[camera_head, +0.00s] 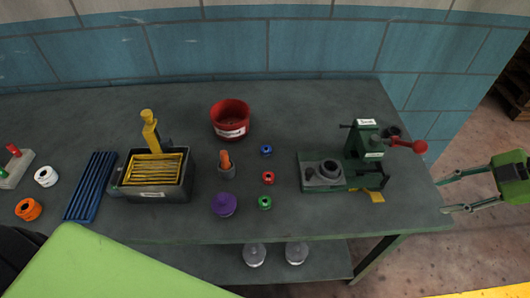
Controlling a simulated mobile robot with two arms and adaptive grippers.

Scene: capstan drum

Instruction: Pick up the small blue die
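The small blue die (266,151) is a small ring-like piece on the grey workbench (330,105), at the top of a short column of similar pieces. A red one (268,178) and a green one (265,203) sit nearer the front edge. My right gripper (441,196) is off the bench's right end, far to the right of the blue die. My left gripper is not in view.
A red bowl (230,119) stands behind and left of the blue die. An orange-topped piece (226,166) and a purple knob (224,204) are to its left. A green press with a red-knobbed lever (365,150) stands between it and my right gripper.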

